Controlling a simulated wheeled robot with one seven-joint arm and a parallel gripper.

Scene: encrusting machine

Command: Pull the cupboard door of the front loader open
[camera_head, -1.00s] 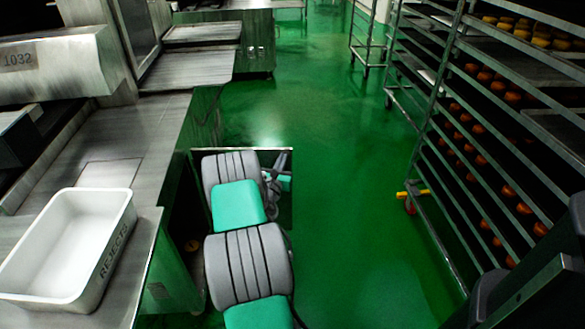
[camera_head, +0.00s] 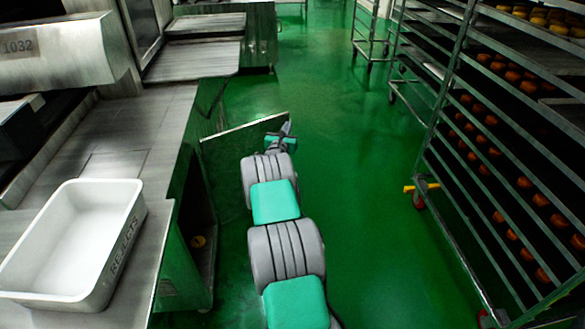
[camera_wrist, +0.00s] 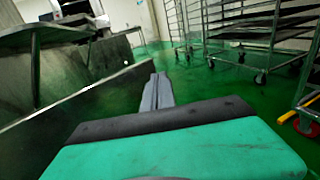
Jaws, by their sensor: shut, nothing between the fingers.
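The cupboard door (camera_head: 225,160) of the front loader stands swung out from the cabinet. Its top edge runs from the cabinet side out over the green floor. The cupboard opening (camera_head: 200,245) shows dark below the steel counter. My gripper (camera_head: 287,128) is shut and empty, at the door's outer free edge. In the wrist view the shut fingers (camera_wrist: 158,90) point forward, and the door panel (camera_wrist: 85,115) lies to their left. I cannot tell whether the fingers touch the door. My arm hides part of the door's face.
A white rejects tray (camera_head: 70,240) sits on the counter (camera_head: 125,140) at left. A wheeled rack (camera_head: 480,170) with baked goods stands at right, its yellow-and-red caster (camera_head: 419,192) near the aisle. The green floor (camera_head: 350,170) between is clear.

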